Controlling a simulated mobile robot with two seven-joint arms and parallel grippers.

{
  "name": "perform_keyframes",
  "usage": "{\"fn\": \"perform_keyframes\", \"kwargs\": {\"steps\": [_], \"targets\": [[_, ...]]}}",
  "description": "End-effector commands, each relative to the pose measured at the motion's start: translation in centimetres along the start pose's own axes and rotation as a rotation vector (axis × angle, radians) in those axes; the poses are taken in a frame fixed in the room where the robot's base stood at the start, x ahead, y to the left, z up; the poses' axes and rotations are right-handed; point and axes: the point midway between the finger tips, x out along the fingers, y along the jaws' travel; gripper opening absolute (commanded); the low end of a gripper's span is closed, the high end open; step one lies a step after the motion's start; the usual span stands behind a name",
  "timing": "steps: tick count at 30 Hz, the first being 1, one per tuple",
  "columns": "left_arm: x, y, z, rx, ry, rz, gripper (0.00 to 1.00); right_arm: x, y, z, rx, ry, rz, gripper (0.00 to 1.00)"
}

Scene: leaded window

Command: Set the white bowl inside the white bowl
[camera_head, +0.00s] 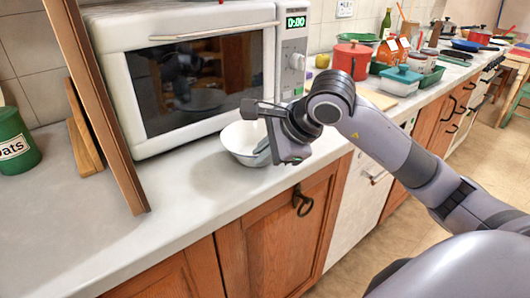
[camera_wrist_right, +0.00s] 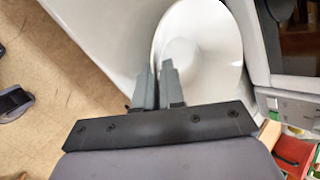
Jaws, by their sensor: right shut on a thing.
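A white bowl (camera_head: 241,138) is at the counter's front edge, before the microwave. My right gripper (camera_head: 264,152) reaches it from the right and is shut on its near right rim. In the right wrist view the bowl (camera_wrist_right: 205,45) opens toward the camera, and its rim lies between the two grey fingers (camera_wrist_right: 158,84). The bowl looks about upright; I cannot tell whether it rests on the counter or hangs just above it. A second white bowl cannot be told apart in either view. My left gripper is not in view.
The white microwave (camera_head: 120,45) stands close behind the bowl. A wooden board (camera_head: 100,110) and a green oats tin (camera_head: 14,142) are at the left. The counter (camera_head: 110,235) is clear at the front left. A red canister (camera_head: 352,60) and boxes stand to the right.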

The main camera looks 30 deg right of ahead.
Motion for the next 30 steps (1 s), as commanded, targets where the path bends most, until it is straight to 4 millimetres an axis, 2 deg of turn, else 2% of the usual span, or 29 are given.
{"fn": "perform_keyframes", "kwargs": {"steps": [4,5,6,7,19,23,30], "targets": [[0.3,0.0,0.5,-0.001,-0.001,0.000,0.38,0.3,0.2,-0.1,0.000,-0.001,-0.003,0.00],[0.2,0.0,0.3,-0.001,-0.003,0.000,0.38,0.2,0.2,-0.1,0.000,0.000,0.000,0.18],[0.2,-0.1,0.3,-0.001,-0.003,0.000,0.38,0.2,0.1,-0.1,0.000,0.000,0.001,0.31],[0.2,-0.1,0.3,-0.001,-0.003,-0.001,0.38,0.2,0.1,-0.1,0.000,0.000,0.001,0.34],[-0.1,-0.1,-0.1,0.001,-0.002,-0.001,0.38,-0.3,-0.1,0.1,0.000,0.000,0.001,0.34],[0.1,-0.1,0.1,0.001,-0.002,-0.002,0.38,-2.5,-0.2,0.0,-0.002,0.001,-0.005,0.34],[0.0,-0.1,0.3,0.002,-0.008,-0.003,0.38,-7.9,-0.2,0.0,-0.001,0.002,-0.006,0.34]]}}
